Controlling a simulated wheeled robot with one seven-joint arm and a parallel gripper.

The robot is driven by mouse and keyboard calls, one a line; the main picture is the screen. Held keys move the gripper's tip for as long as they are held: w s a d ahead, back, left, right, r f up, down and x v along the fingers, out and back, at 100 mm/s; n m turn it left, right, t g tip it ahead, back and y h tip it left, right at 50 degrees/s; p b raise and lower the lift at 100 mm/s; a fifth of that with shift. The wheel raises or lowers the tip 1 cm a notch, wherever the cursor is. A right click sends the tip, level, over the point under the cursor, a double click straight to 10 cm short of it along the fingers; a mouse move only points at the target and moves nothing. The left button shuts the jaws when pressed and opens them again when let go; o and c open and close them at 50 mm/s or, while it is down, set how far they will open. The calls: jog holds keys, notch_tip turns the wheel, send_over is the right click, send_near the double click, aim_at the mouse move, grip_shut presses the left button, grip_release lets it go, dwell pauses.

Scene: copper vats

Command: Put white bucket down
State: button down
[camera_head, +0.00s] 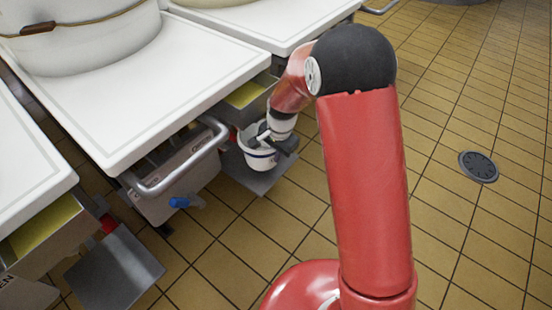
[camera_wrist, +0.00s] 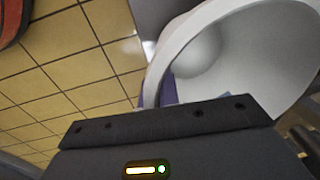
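The white bucket (camera_head: 258,158) has a dark band and shows in the head view at the middle, over a grey metal plate (camera_head: 262,180) low on the cart's side. I cannot tell whether its base touches the plate. My gripper (camera_head: 270,138) is at the bucket's upper right rim and appears shut on it. In the wrist view the bucket (camera_wrist: 292,45) fills the upper right, its pale inside showing, its wall running down behind the dark gripper body (camera_wrist: 165,125).
Large white vats stand on top. Another grey plate (camera_head: 115,268) is lower left. The tiled floor (camera_head: 470,90) is clear on the right, with a round drain (camera_head: 478,166).

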jog(key=shift+w, duration=0.55)
jog(key=shift+f+b, duration=0.5)
jog(key=shift+f, duration=1.2)
jog(key=shift+f, duration=0.2)
jog(key=c, duration=1.6)
grip_release()
jog(key=shift+c, duration=0.2)
jog(key=shift+r, duration=0.15)
